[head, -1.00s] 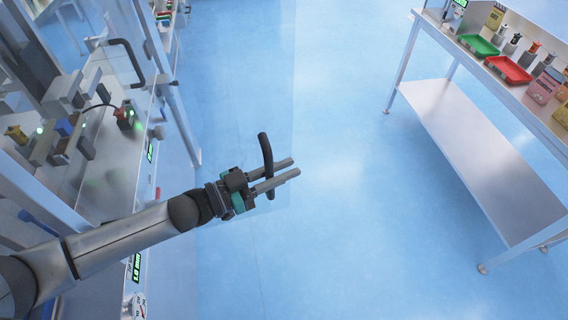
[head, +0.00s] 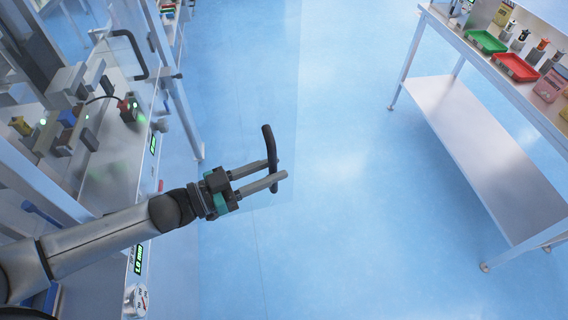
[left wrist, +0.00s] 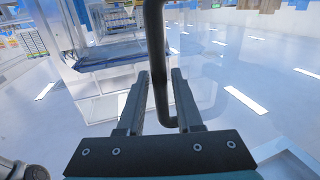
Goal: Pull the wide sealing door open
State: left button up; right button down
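The wide sealing door is a clear, faint pane (head: 272,75) in the head view, swung out over the blue floor. Its curved black handle (head: 268,138) stands at the pane's outer side. My left gripper (head: 276,170) is at the handle with its fingers spread. In the left wrist view, the handle (left wrist: 156,45) runs between the two fingers (left wrist: 160,78), with gaps showing on both sides. Part of the handle is hidden behind a finger in the head view. My right gripper is not in view.
The machine bench (head: 122,165) with lit displays is on the left. A second black handle (head: 128,52) is on another clear panel farther back. A metal table (head: 480,160) with green and red trays stands at the right. The floor between is clear.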

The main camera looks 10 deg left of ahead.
pick_arm(q)
jog(key=v, duration=0.8)
jog(key=shift+b, duration=0.45)
jog(key=shift+a, duration=0.1)
